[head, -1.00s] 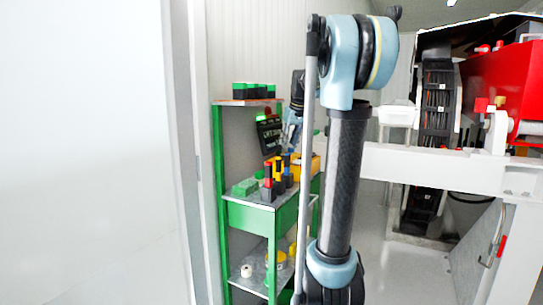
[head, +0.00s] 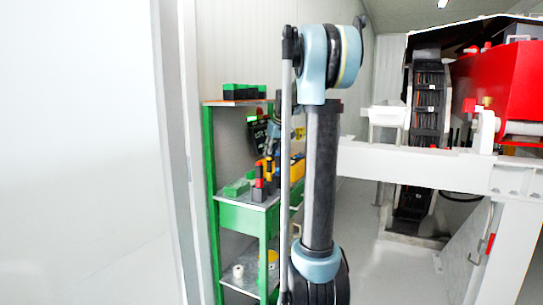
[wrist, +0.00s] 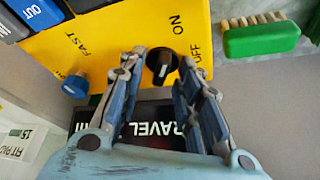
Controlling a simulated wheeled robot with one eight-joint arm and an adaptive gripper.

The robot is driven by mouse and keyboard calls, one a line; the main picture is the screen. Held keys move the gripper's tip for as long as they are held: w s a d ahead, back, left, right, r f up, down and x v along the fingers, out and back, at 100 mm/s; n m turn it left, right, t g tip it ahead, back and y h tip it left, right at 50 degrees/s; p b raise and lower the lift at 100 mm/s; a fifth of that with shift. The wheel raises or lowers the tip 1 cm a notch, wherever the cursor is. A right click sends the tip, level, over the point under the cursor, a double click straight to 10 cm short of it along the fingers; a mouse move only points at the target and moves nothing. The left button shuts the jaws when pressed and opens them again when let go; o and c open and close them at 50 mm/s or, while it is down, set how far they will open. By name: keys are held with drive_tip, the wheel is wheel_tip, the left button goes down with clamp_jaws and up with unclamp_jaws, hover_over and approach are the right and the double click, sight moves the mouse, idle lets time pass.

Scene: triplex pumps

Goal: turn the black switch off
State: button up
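The black switch (wrist: 161,64) is a round knob with a white mark on the yellow panel (wrist: 110,35). "ON" and "OFF" are printed to its right. The exact direction of its mark is hard to tell. In the wrist view my gripper (wrist: 160,70) is open, its two fingers apart on the left and right of the switch. Gaps show between the fingers and the knob; whether either touches it cannot be told. In the head view, part of the yellow panel (head: 298,169) shows behind my arm, and the switch is hidden.
A black "TRAVEL" device (wrist: 155,118) lies beneath the fingers. A green brush (wrist: 260,39) is at upper right. The green shelf (head: 240,217) holds several small items.

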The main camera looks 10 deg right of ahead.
clamp_jaws()
drive_tip(key=shift+s, duration=0.1)
drive_tip(key=shift+m, duration=0.7)
drive_tip(key=shift+h, duration=0.3)
unclamp_jaws()
drive_tip(key=shift+f, duration=0.1)
